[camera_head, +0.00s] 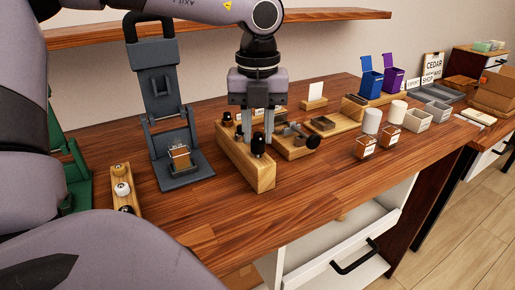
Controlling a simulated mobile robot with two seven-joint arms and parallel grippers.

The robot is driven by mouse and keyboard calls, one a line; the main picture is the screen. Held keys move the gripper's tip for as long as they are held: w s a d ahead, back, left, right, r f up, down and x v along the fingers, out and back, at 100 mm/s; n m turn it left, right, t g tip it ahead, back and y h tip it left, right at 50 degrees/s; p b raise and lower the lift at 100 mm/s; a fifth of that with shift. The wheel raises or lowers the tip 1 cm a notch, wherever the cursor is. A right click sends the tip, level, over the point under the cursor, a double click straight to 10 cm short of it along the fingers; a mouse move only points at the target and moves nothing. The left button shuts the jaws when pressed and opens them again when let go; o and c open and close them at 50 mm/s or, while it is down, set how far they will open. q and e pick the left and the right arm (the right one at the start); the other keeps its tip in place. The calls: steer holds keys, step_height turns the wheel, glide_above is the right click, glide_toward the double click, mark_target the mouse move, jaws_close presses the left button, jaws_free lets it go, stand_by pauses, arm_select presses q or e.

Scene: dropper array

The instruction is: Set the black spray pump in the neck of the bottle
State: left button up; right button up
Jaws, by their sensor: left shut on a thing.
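My left gripper (257,132) points down over the wooden rack (262,178). Its fingers are shut on a small black rounded piece, which looks like the black spray pump (258,146). The pump is at the rack's top; I cannot tell whether it still touches its slot. A small square bottle with a pale label (180,158) stands on the base of the dark grey press (186,177), left of the gripper. Its neck is too small to make out. Two similar labelled bottles (365,147) (389,136) stand to the right. My right gripper is not in view.
A small wooden rack with white and black tops (123,190) stands at the left by a green stand (76,172). White cylinders (372,121), grey trays (417,120) and blue and purple boxes (371,82) are at the right. The table's front middle is clear, above an open white drawer (340,250).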

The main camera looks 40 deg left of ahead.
mark_target(257, 133)
arm_select(q)
steer(key=shift+r+p, duration=1.55)
steer(key=shift+r, duration=1.15)
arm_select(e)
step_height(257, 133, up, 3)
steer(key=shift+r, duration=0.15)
arm_select(q)
steer(key=shift+a, duration=0.1)
steer(key=shift+s+a+r+n, duration=0.1)
steer(key=shift+a+r+n, duration=0.1)
steer(key=shift+a+n, duration=0.1)
steer(key=s+a+r+n, duration=0.3)
steer(key=s+a+n, duration=0.6)
steer(key=a+n, duration=0.2)
steer(key=shift+a+r, duration=0.35)
steer(key=shift+a, duration=0.45)
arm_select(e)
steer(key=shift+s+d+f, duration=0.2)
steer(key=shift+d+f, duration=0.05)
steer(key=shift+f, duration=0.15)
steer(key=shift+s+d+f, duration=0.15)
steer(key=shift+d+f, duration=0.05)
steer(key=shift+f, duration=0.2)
